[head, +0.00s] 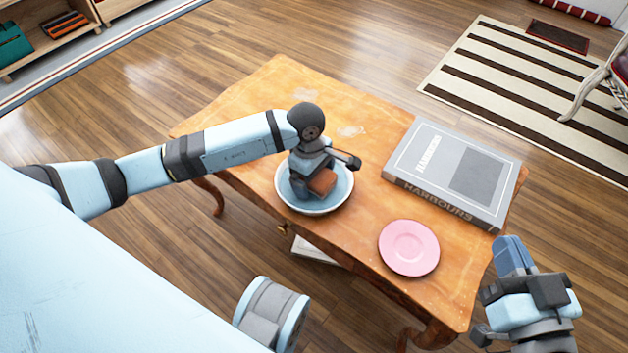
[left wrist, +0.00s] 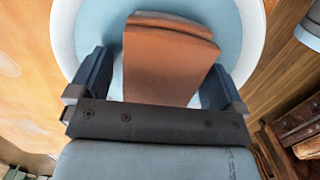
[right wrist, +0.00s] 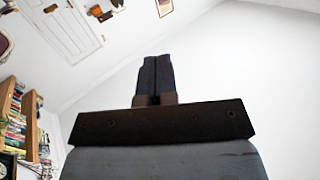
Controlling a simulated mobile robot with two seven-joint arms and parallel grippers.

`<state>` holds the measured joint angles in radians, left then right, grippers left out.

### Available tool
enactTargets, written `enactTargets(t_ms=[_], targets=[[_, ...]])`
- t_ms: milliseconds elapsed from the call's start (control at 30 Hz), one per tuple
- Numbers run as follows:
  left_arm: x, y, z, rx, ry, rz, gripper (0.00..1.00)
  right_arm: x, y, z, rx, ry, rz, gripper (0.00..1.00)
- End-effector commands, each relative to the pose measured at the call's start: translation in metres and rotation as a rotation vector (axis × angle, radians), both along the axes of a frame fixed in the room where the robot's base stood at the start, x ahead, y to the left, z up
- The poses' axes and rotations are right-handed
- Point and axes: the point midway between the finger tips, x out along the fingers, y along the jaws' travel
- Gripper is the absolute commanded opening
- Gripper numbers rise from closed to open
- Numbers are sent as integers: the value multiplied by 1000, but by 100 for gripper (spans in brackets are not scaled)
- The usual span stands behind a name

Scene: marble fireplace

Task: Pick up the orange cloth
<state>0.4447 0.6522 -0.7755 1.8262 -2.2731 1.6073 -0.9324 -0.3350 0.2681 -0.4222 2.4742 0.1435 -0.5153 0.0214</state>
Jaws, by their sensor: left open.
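The orange cloth (head: 322,183) is folded and lies in a white bowl with a pale blue inside (head: 284,197) on the wooden table. My left gripper (head: 318,172) is open over the bowl. In the left wrist view the cloth (left wrist: 170,62) lies between the two spread fingers of the left gripper (left wrist: 155,78), with a gap on each side at least near its far part. The lower end of the cloth is hidden by the gripper body. My right gripper (head: 507,256) is off the table's right front corner; its fingers (right wrist: 155,76) are together and empty.
A pink plate (head: 410,248) lies to the right of the bowl. A large grey book (head: 452,172) lies at the table's right back. The table's left part (head: 245,115) is clear. A striped rug (head: 540,95) lies on the floor beyond.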

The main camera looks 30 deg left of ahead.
Motion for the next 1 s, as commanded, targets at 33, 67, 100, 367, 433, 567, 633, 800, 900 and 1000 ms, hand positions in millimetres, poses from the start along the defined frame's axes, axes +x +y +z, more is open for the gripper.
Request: enactTargets(t_ms=[33,67,100,367,433,567,633,800,900,1000], targets=[[0,0,1,0,-1,0,96,0,0,2,0,-4,0,0],[0,0,1,0,-1,0,96,0,0,2,0,-4,0,0],[0,0,1,0,-1,0,96,0,0,2,1,-3,1,0],[0,0,1,1,-1,0,45,-2,0,0,2,5,1,0],[0,0,2,1,-1,0,43,-2,0,0,1,5,1,0],[0,0,2,1,-1,0,39,-2,1,-1,2,7,1,0],[0,0,2,1,-1,0,39,-2,1,-1,3,7,1,0],[1,1,10,1,-2,-1,39,-2,1,2,6,14,2,0],[1,1,21,2,-3,-1,39,-3,2,4,17,32,4,0],[1,1,40,0,-4,-1,39,-7,3,5,36,68,7,0]])
